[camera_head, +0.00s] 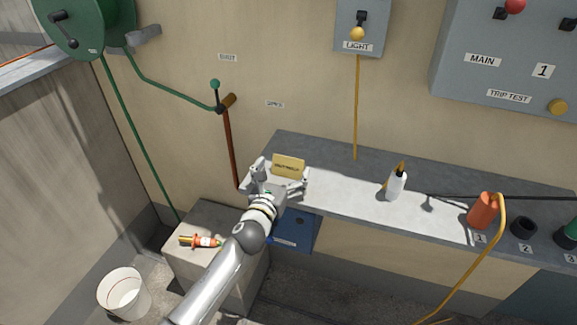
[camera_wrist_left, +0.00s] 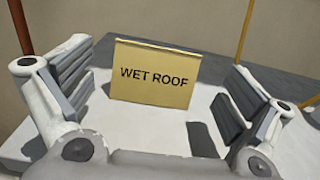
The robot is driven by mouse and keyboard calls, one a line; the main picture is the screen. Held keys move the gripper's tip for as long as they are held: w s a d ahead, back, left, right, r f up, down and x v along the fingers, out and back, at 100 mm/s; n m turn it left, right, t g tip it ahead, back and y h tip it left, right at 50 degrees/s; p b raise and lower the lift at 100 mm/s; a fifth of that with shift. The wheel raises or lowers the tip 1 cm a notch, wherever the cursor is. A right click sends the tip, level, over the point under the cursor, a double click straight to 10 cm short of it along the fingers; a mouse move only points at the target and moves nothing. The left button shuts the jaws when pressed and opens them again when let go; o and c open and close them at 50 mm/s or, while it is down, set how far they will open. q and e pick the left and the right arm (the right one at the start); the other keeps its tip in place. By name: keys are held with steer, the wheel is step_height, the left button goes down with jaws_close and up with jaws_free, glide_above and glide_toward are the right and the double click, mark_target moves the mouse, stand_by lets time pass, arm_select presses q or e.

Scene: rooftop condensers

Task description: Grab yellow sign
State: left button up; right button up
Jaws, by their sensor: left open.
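The yellow sign (camera_head: 288,166) stands upright on the left part of the grey shelf. In the left wrist view the sign (camera_wrist_left: 152,73) faces the camera and reads "WET ROOF". My left gripper (camera_head: 281,179) is open in front of the sign. In the left wrist view its two fingers (camera_wrist_left: 155,85) are spread wide, one on each side of the sign, with space between them and its edges. The sign stands at or just beyond the fingertips, and neither finger visibly touches it. My right gripper is not in view.
The shelf (camera_head: 345,188) also holds a white bottle (camera_head: 396,185) and an orange cylinder (camera_head: 483,211) further right. A lower block (camera_head: 205,212) with an orange-and-white item (camera_head: 201,241) stands left, near a white bucket (camera_head: 123,294). A brown pipe (camera_head: 231,150) runs down the wall.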

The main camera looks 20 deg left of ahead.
mark_target(288, 159)
arm_select(q)
steer(key=w, duration=0.4)
steer(key=shift+w+r+p, duration=0.25)
steer(key=shift+w+p, duration=0.05)
steer(key=shift+c, duration=0.4)
steer(key=c, duration=0.8)
steer(key=shift+r, duration=0.1)
steer(key=shift+c, duration=0.2)
